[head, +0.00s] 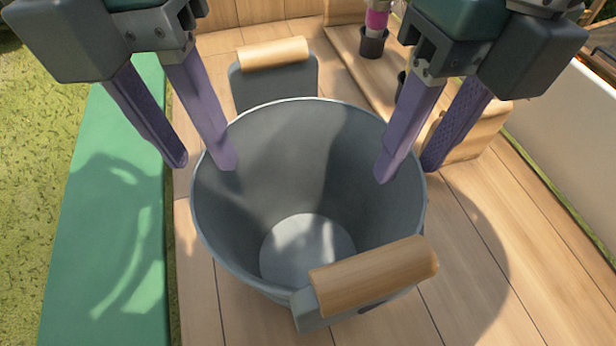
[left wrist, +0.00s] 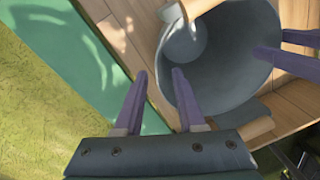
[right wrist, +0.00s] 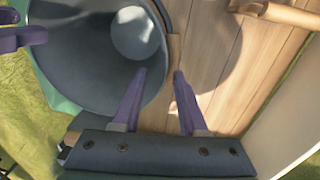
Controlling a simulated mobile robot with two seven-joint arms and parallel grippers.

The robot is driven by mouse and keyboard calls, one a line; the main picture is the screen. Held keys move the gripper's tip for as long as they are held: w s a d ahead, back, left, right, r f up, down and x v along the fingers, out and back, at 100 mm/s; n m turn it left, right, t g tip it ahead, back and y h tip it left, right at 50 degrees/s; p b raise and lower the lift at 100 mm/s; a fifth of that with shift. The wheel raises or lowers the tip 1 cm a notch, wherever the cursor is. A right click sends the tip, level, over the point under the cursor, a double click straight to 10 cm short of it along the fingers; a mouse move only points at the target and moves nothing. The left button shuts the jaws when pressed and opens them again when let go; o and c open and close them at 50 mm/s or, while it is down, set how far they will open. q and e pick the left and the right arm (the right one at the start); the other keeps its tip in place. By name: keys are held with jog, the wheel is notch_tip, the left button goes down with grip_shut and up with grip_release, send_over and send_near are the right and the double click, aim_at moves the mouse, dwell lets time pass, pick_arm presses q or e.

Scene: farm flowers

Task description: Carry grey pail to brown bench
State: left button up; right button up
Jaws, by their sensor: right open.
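The grey pail (head: 308,185) stands upright and empty on a light brown planked wooden surface (head: 470,270). It has a wooden grip (head: 375,276) at its near side and another (head: 272,53) at its far side. My left gripper (head: 207,165) straddles the left rim, one finger inside and one outside, fingers apart. My right gripper (head: 408,172) straddles the right rim in the same way, also open. The pail also shows in the left wrist view (left wrist: 225,60) and right wrist view (right wrist: 95,50). I cannot tell which wooden part is the brown bench.
A green strip (head: 125,220) and grass (head: 40,170) lie to the left. A small dark pot (head: 373,42) stands at the back, on wood. A pale panel (head: 570,130) bounds the right side. Planks right of the pail are clear.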

aim_at(229, 206)
pick_arm(q)
jog(key=f, duration=0.5)
jog(key=d+f, duration=0.1)
jog(key=f, duration=0.2)
jog(key=shift+s+f, duration=0.1)
jog(key=shift+f, duration=0.1)
pick_arm(e)
jog(key=f, duration=0.8)
jog(key=shift+s+a+f, duration=0.2)
jog(key=shift+a, duration=0.2)
pick_arm(q)
grip_shut()
pick_arm(e)
jog(key=c, duration=0.6)
grip_shut()
pick_arm(q)
jog(key=shift+d+r, duration=0.15)
pick_arm(e)
jog(key=shift+a+r, duration=0.1)
jog(key=shift+a, duration=0.05)
